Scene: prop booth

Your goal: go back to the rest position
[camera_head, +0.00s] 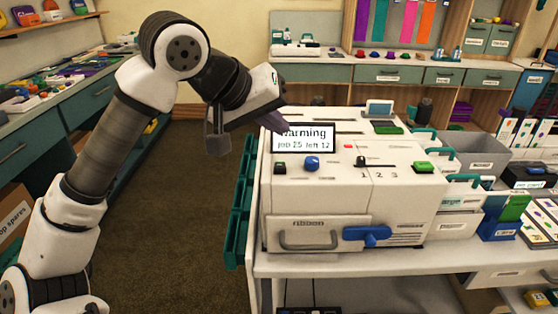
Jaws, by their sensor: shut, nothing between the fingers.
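My arm rises from the lower left and bends over toward the white machine (330,190). My gripper (272,123) is at the machine's upper left corner, in front of or beside its screen (304,138). I cannot tell whether it touches the machine. The gripper is shut and holds nothing. The screen reads "warming, job 25 left 12", its left edge partly covered by the gripper. Below it are a green button, a blue knob (312,163), a slider marked 1 2 3, a drawer labelled "ribbon" (308,232) and a blue lever (367,236).
The machine stands on a white table (400,262). Grey and white bins (475,150) crowd its right side. Green trays (238,215) hang at the table's left side. A cluttered bench (60,100) runs along the left. The brown floor (180,200) between is clear.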

